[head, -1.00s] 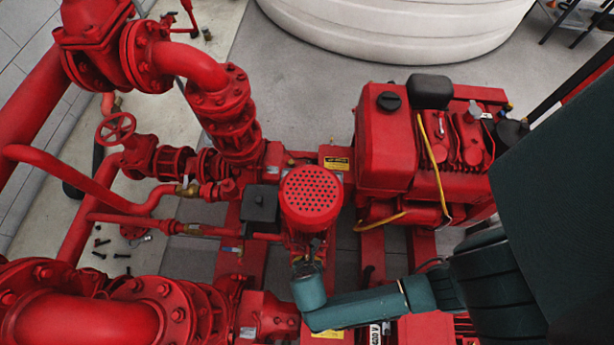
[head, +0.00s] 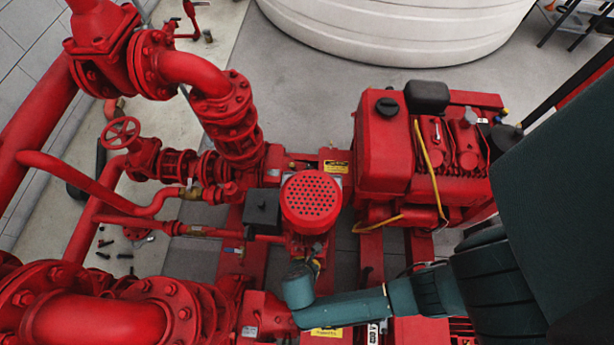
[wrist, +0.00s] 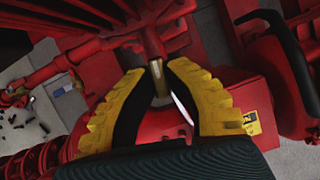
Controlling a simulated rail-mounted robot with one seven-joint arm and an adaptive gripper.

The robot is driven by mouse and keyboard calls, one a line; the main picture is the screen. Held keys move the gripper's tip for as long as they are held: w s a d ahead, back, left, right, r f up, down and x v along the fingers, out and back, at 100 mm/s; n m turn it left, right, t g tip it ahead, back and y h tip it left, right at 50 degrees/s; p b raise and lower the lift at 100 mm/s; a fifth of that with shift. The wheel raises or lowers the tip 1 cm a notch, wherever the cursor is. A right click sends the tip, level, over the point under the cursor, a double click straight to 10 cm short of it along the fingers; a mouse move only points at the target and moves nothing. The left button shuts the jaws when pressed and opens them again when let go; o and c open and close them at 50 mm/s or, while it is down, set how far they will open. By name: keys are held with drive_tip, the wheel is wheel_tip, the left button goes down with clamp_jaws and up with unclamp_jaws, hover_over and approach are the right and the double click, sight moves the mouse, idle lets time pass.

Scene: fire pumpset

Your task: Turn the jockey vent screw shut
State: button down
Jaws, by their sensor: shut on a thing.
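The jockey pump (head: 311,203) stands upright in the middle of the head view, with a round perforated red cap. In the wrist view, a small brass-coloured upright piece (wrist: 158,78), which looks like the vent screw, stands below the red pump body. My gripper (wrist: 159,72) has its two yellow-and-black fingers on either side of this piece, closed on it near the tips. The screw's head is partly covered by the fingers, so its turn position cannot be told. In the head view my wrist (head: 298,286) is just in front of the pump, and the fingers are mostly hidden.
A red engine (head: 385,150) with a yellow cable stands right of the pump. A black box (head: 262,207) is close on the left. Red pipes and a handwheel (head: 120,132) fill the left side. Large flanged piping (head: 100,322) lies at lower left. Loose bolts lie on the floor.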

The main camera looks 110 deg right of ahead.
drive_tip(key=m+g+y+p, duration=0.1)
drive_tip(key=m+p, duration=0.1)
drive_tip(key=m, duration=0.2)
drive_tip(key=shift+r+m+p, duration=0.1)
drive_tip(key=shift+m+p, duration=0.2)
drive_tip(key=shift+p, duration=0.05)
drive_tip(key=m+g+y+p, duration=0.1)
drive_tip(key=m, duration=0.2)
drive_tip(key=shift+d+m+y, duration=0.1)
drive_tip(key=shift+m+y, duration=0.3)
drive_tip(key=m+y+p, duration=0.1)
drive_tip(key=m, duration=0.2)
drive_tip(key=shift+d+f+m+y+p, duration=0.15)
drive_tip(key=shift+m+y, duration=0.35)
drive_tip(key=shift+m, duration=0.65)
drive_tip(key=shift+a+f+m+y+p, duration=0.15)
drive_tip(key=shift+m+y, duration=0.35)
drive_tip(key=shift+m, duration=0.65)
drive_tip(key=shift+d+r, duration=0.1)
drive_tip(key=c, duration=1.1)
unclamp_jaws()
drive_tip(key=shift+o, duration=0.2)
drive_tip(key=shift+r, duration=0.1)
